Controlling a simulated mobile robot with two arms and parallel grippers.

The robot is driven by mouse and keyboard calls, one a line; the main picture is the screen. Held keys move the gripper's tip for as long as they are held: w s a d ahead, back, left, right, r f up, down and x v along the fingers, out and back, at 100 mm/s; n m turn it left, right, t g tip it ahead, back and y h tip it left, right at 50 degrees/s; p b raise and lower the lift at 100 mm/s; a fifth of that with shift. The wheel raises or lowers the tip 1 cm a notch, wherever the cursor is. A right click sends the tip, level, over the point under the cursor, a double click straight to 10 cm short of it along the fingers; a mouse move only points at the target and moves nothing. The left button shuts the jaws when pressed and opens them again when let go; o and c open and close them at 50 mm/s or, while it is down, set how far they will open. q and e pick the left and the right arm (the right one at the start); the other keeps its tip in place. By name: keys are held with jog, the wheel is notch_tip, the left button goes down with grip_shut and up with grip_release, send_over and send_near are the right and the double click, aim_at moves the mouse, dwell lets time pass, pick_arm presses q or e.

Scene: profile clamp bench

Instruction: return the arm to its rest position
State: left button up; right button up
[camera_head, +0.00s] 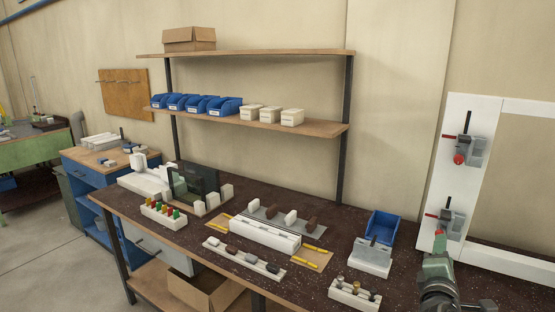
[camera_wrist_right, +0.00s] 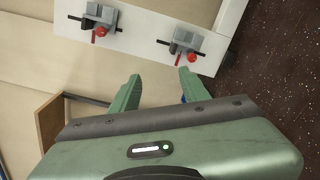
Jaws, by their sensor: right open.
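My right gripper (camera_head: 439,243) is at the lower right of the head view, in front of the white upright panel. In the right wrist view my right gripper (camera_wrist_right: 158,84) shows two green fingers spread apart with nothing between them. Two grey clamps with red parts are fixed to the panel: an upper clamp (camera_head: 472,150) and a lower clamp (camera_head: 452,222). Both clamps also show at the top of the right wrist view, beyond the fingertips. In the head view the gripper overlaps the area just below the lower clamp; I cannot tell the gap. My left gripper is not in view.
The dark workbench (camera_head: 190,236) holds white fixtures, a blue bin (camera_head: 382,228) and a small rack (camera_head: 354,295) near the right arm. A shelf (camera_head: 300,126) with blue and white bins stands behind. The white frame (camera_head: 515,265) stands close to my right arm.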

jog(key=s+a+f+m+g+y, duration=0.3)
jog(key=s+a+f+m, duration=0.1)
jog(key=s+f, duration=0.5)
jog(key=s+a+f+m+g+y, duration=0.25)
jog(key=s+a+f+m, duration=0.35)
jog(key=f, duration=0.5)
jog(key=s+a+f+m+g+y, duration=0.2)
jog(key=s+a+f+g, duration=0.15)
jog(key=s, duration=0.65)
jog(key=s+a+f+m+g+y, duration=0.2)
jog(key=s+a+f+m, duration=0.15)
jog(key=s, duration=0.55)
notch_tip(320, 180, down, 29)
jog(key=s+g+b, duration=0.2)
jog(key=b, duration=0.3)
pick_arm(q)
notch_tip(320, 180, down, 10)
jog(key=b, duration=0.5)
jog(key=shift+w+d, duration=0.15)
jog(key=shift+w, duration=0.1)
pick_arm(e)
jog(key=s+d+f, duration=0.1)
jog(key=s+f, duration=0.7)
jog(key=f, duration=0.3)
jog(key=s+d+f+n+g, duration=0.1)
jog(key=s+f, duration=0.8)
jog(key=f, duration=0.2)
jog(key=shift+s+f, duration=0.25)
